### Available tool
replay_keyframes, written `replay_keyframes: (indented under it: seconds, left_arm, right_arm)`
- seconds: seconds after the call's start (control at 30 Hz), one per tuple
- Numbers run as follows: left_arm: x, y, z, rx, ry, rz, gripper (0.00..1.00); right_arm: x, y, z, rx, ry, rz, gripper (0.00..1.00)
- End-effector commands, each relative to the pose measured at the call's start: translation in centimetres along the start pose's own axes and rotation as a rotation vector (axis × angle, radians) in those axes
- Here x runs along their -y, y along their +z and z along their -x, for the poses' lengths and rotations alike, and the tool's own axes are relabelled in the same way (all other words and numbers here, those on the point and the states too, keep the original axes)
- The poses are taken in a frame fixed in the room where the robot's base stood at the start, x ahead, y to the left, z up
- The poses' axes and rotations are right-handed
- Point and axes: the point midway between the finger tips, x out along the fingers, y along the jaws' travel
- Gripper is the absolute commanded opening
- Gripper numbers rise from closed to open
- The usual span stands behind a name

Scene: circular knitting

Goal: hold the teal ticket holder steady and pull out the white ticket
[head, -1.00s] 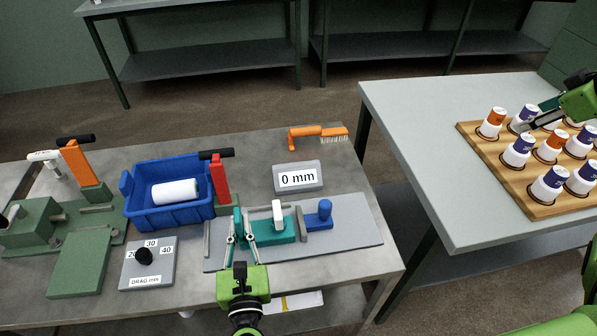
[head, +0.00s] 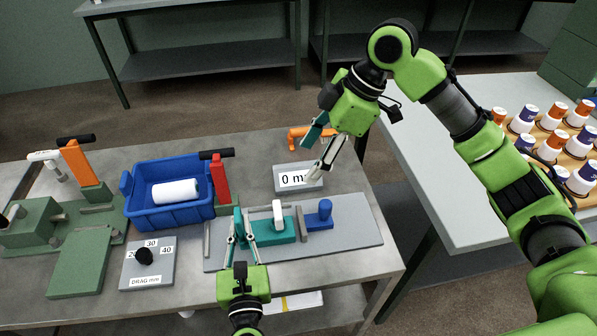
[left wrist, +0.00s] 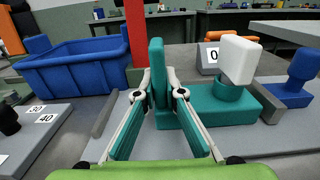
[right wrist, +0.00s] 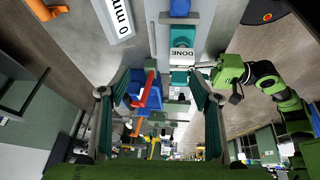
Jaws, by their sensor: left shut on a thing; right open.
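The teal ticket holder (head: 273,233) lies on a grey mat, with a teal upright plate at its left end. The white ticket (head: 277,210) stands up from the holder; its face reads DONE in the right wrist view (right wrist: 184,56). My left gripper (head: 238,218) is shut on the holder's upright plate (left wrist: 156,70), with one finger on each side. My right gripper (head: 318,153) is open and empty, above and behind the holder, near the 0 mm sign. In the right wrist view the ticket shows beyond and between its spread fingers.
A blue block with a round post (head: 321,216) stands just right of the holder. A blue bin (head: 140,213) with a white roll and a red-handled post (head: 220,178) stand left.

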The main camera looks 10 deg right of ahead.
Motion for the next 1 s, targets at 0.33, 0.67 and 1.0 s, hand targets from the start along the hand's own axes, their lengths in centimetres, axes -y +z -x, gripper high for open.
replay_keyframes:
  seconds: [0.33,0.67,1.0]
  left_arm:
    - [-0.1,-0.7,0.1,-0.012,0.001,-0.002,0.0]
    - [-0.1,-0.7,0.1,-0.012,0.001,-0.002,0.0]
    - [-0.1,-0.7,0.1,-0.012,0.001,-0.002,0.0]
  right_arm:
    - [4.2,-2.4,-3.0,0.046,-0.098,0.087,0.58]
    - [4.8,-2.0,-8.7,0.045,-0.098,0.085,0.58]
    - [5.1,-1.8,-13.3,0.044,-0.095,0.085,0.58]
